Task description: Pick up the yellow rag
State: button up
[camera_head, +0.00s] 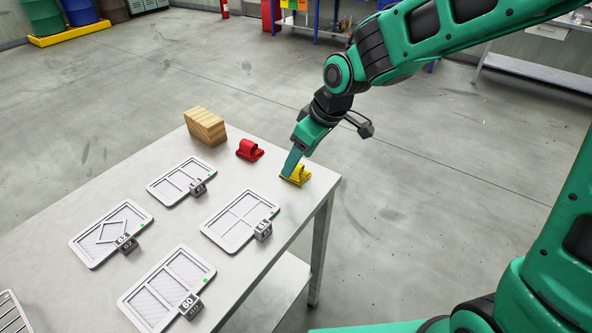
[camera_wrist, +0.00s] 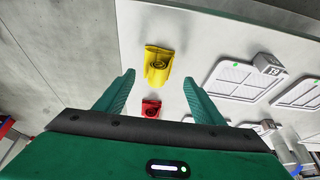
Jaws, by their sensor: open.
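The yellow rag (camera_head: 297,174) is a folded piece with a raised roll, lying near the right corner of the table. In the wrist view the yellow rag (camera_wrist: 158,64) is ahead of the fingertips, roughly midway between them. My gripper (camera_head: 290,166) is just above and beside the rag in the head view, and its fingers hide part of it. In the wrist view my gripper (camera_wrist: 158,76) is open with nothing between its fingers. I cannot tell whether a finger touches the rag. A similar red rag (camera_head: 250,150) lies to its left and also shows in the wrist view (camera_wrist: 151,108).
A wooden block (camera_head: 205,126) stands at the table's back corner. Several grey framed trays, one of them the nearest tray (camera_head: 242,221), lie on the table (camera_head: 165,235) with small numbered blocks beside them. The table edge is close to the yellow rag; open floor lies beyond.

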jog(key=shift+w+x, duration=0.15)
jog(key=shift+x, duration=0.95)
jog(key=shift+w+x, duration=0.15)
jog(key=shift+x, duration=0.9)
jog(key=shift+r, duration=0.1)
jog(key=c, duration=1.2)
jog(key=shift+r, duration=0.1)
notch_tip(320, 180, up, 4)
jog(key=shift+r, duration=0.15)
jog(key=s+a+r, duration=0.2)
jog(key=s, duration=0.1)
jog(key=s+a+r, duration=0.2)
jog(key=a, duration=0.1)
jog(key=s+a+r, duration=0.2)
jog(key=s+a, duration=0.1)
jog(key=shift+s+r, duration=0.25)
jog(key=shift+s, duration=0.05)
